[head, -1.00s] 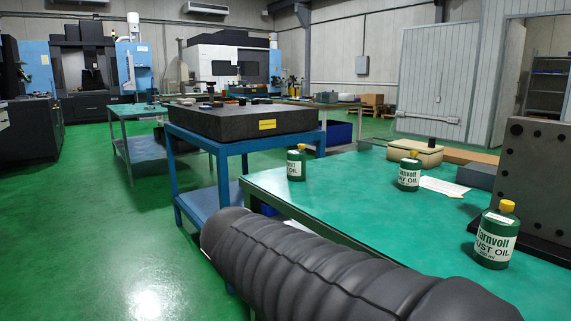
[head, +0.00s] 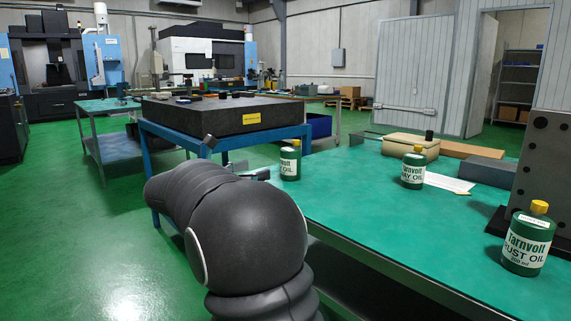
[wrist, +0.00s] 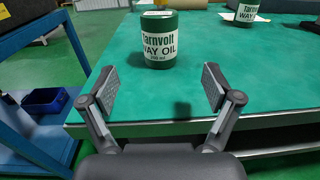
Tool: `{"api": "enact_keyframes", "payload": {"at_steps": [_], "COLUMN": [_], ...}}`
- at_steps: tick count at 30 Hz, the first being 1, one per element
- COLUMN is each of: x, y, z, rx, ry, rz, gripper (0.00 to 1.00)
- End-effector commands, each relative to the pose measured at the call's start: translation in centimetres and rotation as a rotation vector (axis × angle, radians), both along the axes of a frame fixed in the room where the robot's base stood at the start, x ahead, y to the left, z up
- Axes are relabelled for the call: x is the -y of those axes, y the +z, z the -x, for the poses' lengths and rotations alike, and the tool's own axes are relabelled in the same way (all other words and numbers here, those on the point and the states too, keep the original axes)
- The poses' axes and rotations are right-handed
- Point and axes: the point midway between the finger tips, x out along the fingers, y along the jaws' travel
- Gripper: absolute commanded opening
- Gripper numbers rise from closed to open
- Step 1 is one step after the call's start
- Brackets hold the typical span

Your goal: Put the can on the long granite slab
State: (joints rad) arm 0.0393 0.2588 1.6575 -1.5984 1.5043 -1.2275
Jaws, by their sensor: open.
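A green can with a white "Tarnvolt WAY OIL" label (wrist: 160,45) stands upright near the green table's edge; in the head view it is the leftmost can (head: 290,163). Two similar green cans stand farther right, one mid-table (head: 413,172) and one labelled "UST OIL" (head: 527,243). The dark granite slab (head: 190,117) lies on a blue stand at left, with a yellow label on its side. My gripper (wrist: 160,90) is open and empty, its fingers spread to either side of the nearest can's line, short of it. In the head view my arm partly hides the gripper.
The green table (head: 350,215) has a beige block (head: 410,146), a paper sheet (head: 448,183), a grey block (head: 488,171) and a tall metal plate (head: 545,165). Small items sit on the slab. A blue bin (wrist: 45,99) stands low beside the table. Its front part is clear.

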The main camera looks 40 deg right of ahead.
Motion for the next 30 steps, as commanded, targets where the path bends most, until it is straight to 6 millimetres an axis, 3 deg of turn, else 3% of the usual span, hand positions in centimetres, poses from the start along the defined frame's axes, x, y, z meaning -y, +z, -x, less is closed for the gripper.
{"api": "enact_keyframes", "payload": {"at_steps": [9, 20, 30], "x": [5.8, 7.9, 12.1], "y": [0.0, -0.1, -0.2], "z": [0.0, -0.2, -0.6], "rx": [0.002, 0.003, 0.003], "ry": [-0.004, -0.001, -0.001], "rz": [-0.002, -0.003, -0.003], "gripper": [0.89, 0.89, 0.89]}}
